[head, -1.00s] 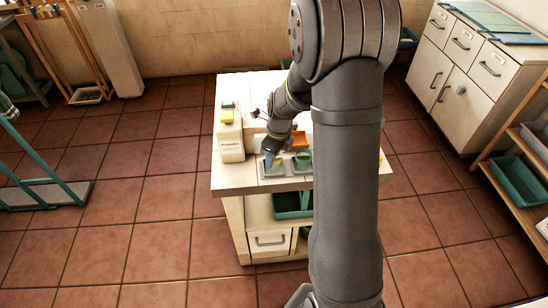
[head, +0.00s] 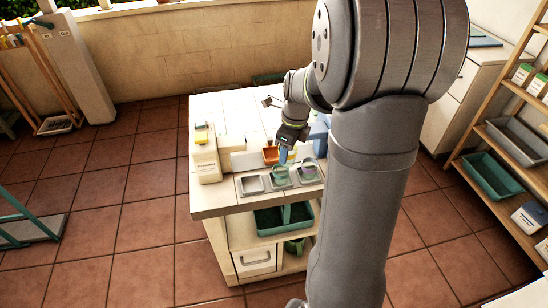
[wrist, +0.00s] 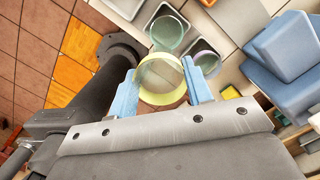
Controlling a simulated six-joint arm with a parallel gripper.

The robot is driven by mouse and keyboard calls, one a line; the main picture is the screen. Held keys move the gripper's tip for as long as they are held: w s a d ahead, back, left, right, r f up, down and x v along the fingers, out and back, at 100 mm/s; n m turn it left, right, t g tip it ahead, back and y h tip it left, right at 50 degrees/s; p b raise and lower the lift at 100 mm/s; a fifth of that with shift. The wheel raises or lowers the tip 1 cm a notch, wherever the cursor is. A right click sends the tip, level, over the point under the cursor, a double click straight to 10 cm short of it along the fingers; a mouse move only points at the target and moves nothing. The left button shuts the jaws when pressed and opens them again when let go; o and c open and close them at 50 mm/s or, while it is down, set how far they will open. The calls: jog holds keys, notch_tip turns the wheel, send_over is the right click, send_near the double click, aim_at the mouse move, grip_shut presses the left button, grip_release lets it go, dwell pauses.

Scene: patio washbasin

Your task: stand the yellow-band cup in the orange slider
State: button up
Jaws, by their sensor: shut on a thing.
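The yellow-band cup (wrist: 160,80) is clear glass with a yellowish tint, held between my gripper's two light blue fingers (wrist: 165,87) in the wrist view. In the head view my gripper (head: 286,153) is above the counter, just right of the orange slider (head: 270,155); the held cup is hard to make out there. A small orange edge at the top of the wrist view (wrist: 208,3) looks like the slider. A green-banded cup (head: 280,173) and a purple-banded cup (head: 307,166) stand in grey trays in front; they also show in the wrist view (wrist: 166,34).
An empty grey tray (head: 252,184) lies left of the cups. A blue box (head: 320,134) stands behind to the right, and a cream dispenser (head: 206,160) at the left. The counter's front edge (head: 235,206) is close to the trays.

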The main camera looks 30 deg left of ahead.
jog(key=w+a+m, duration=0.4)
jog(key=w+a, duration=0.5)
jog(key=a, duration=0.1)
send_near(272, 155)
jog(key=shift+t, duration=0.3)
jog(key=shift+s+a+f, duration=0.1)
jog(key=shift+a+f, duration=0.05)
jog(key=shift+f, duration=0.9)
jog(key=shift+s+a+f, duration=0.1)
jog(key=shift+f, duration=0.9)
jog(key=shift+f, duration=0.2)
jog(key=o, duration=1)
jog(key=shift+r, duration=0.15)
